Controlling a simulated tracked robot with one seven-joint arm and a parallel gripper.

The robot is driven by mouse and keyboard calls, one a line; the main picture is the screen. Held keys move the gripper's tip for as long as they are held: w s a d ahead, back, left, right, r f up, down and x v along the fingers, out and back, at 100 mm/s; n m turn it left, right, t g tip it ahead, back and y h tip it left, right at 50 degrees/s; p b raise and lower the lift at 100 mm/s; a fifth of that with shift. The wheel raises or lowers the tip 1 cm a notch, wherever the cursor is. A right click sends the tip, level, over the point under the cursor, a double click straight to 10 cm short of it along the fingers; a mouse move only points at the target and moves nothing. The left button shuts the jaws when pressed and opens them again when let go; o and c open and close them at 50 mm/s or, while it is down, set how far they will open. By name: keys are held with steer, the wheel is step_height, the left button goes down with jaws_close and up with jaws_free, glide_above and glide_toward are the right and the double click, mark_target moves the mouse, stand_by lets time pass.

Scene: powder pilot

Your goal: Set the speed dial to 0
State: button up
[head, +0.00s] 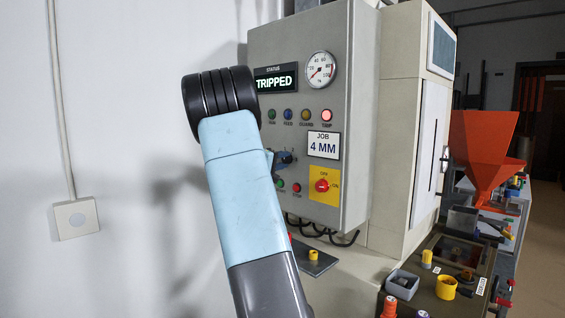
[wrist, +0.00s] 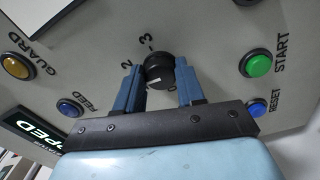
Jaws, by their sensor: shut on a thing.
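The speed dial is a black round knob (wrist: 157,63) on the grey control panel, with a white pointer line on its face. The figures 2 and 3 and part of a 0 show around it in the wrist view; the pointer's exact setting is hard to tell. My gripper (wrist: 160,76) has its two blue fingers on either side of the knob and is shut on it. In the head view the dial (head: 286,157) shows just right of my arm, which hides part of that area.
The panel (head: 362,120) has a TRIPPED display (head: 275,79), a gauge (head: 320,69), a lit red lamp (head: 326,115) and a red switch on a yellow plate (head: 322,186). Green START (wrist: 259,64) and blue RESET (wrist: 257,107) buttons are close to my gripper.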

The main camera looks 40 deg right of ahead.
steer(key=n, duration=0.4)
steer(key=shift+w+a+n, duration=0.1)
steer(key=shift+w+n, duration=0.1)
steer(key=shift+n, duration=0.1)
steer(key=n, duration=0.4)
steer(key=shift+n, duration=0.3)
steer(key=n, duration=0.4)
steer(key=shift+a+n, duration=0.1)
steer(key=shift+n, duration=0.2)
steer(key=n, duration=0.4)
steer(key=shift+f+n, duration=0.1)
steer(key=shift+n, duration=0.3)
steer(key=o, duration=0.8)
steer(key=shift+w, duration=0.1)
steer(key=shift+o, duration=1.1)
